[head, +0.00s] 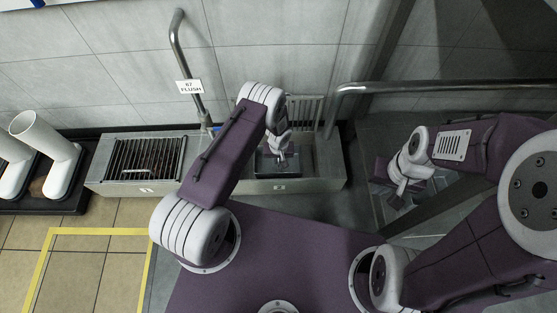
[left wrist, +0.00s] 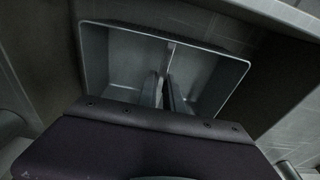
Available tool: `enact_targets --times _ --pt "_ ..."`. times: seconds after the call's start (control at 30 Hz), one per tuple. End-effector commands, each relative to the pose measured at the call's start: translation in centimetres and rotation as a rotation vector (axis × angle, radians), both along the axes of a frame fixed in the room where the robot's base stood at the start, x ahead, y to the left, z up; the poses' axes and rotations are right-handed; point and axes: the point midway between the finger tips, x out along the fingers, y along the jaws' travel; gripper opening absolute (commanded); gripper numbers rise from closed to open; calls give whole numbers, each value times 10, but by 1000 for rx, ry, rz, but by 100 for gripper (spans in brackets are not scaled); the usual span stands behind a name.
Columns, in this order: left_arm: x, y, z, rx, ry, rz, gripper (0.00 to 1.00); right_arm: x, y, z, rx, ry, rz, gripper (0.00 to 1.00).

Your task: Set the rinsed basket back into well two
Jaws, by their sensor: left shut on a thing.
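The basket (head: 262,170) is a dark open box at well two, the right part of the metal trough marked 2 (head: 279,187). In the left wrist view it is a grey box (left wrist: 120,62) with a thin upright divider. My left gripper (head: 282,157) reaches down into it. Its fingers (left wrist: 166,90) are shut on the divider. I cannot tell whether the basket rests in the well or hangs just above it. My right gripper (head: 401,188) is apart from it at the right, and its jaws are too small to read.
Well one at the left has a barred grate (head: 147,158). A bent pipe (head: 182,55) with a FLUSH sign (head: 189,87) rises behind the trough. A slatted rack (head: 308,109) stands behind well two. A rail (head: 440,86) runs at right. White tubes (head: 50,140) stand in a black tray at far left.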

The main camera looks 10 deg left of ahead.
Motion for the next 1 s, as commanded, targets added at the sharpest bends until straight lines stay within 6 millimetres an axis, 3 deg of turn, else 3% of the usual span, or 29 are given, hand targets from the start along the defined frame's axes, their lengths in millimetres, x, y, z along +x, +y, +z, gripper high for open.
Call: enact_targets --times 0.03,0.1,0.43,0.8,1.0 --pt "0 0 -1 0 0 0 19 0 0 -1 0 0 0 0" --pt "0 0 -1 0 0 0 32 0 0 0 0 0 0 0" --pt "0 0 6 0 0 0 32 0 0 5 0 0 0 0" --pt "-10 -3 96 -1 -1 -1 32 0 0 60 0 0 0 0" --pt "-13 -4 120 0 -1 0 32 0 0 70 0 0 0 0"
